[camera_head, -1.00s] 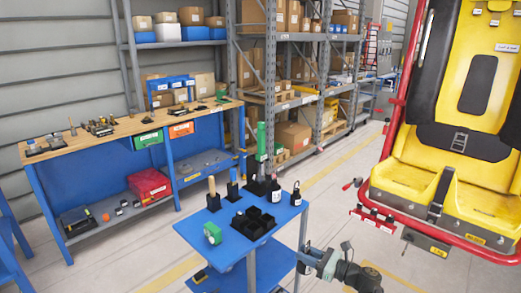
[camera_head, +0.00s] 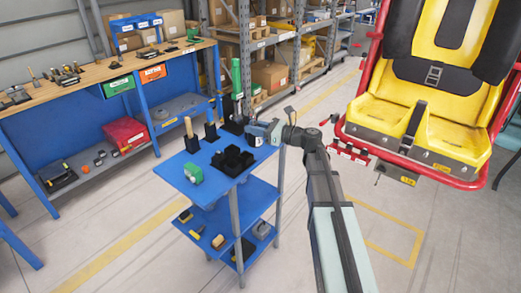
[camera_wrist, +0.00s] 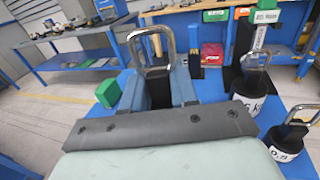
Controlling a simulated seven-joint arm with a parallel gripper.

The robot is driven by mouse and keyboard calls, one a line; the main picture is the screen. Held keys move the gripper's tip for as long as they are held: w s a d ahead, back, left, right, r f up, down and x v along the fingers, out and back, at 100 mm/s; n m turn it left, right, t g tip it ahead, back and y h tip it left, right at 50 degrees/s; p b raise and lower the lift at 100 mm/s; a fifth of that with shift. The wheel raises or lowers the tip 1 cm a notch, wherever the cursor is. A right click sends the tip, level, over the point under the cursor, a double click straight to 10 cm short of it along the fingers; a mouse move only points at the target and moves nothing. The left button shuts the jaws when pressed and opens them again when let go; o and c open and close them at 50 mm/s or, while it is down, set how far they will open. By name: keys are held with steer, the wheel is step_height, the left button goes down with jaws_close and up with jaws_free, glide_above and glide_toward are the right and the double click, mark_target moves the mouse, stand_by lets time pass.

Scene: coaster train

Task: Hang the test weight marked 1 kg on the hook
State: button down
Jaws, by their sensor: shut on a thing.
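My gripper (camera_head: 260,133) is at the right back part of the blue trolley top, where weights stand. In the wrist view my gripper (camera_wrist: 160,88) is shut on a dark weight (camera_wrist: 159,94) with a metal loop (camera_wrist: 150,45) rising above the fingers. Its marking is hidden, and I cannot tell whether it is clear of the trolley. To its right stand a weight with a label ending in "5 kg" (camera_wrist: 251,86) and a smaller one marked 0.5 (camera_wrist: 289,134). A thin dark piece (camera_head: 378,180) hangs below the red-framed seat; I cannot tell if it is the hook.
The trolley (camera_head: 178,174) carries a black divided tray (camera_head: 232,160), a green block (camera_head: 192,173) and upright tools in dark holders. A yellow seat in a red tube frame (camera_head: 350,137) is at the right. A workbench (camera_head: 105,66) is at the left. Open floor lies between trolley and seat.

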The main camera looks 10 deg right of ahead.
steer(key=w+d+r+m+t+h, duration=0.1)
steer(key=w+d+m+t+h, duration=0.1)
steer(key=w, duration=0.7)
steer(key=shift+d+r+t, duration=0.2)
steer(key=shift+d+t, duration=0.3)
steer(key=shift+f, duration=4.85)
steer(key=shift+f, duration=0.3)
steer(key=c, duration=0.9)
jaws_free()
steer(key=shift+f, duration=0.1)
steer(key=shift+o, duration=0.2)
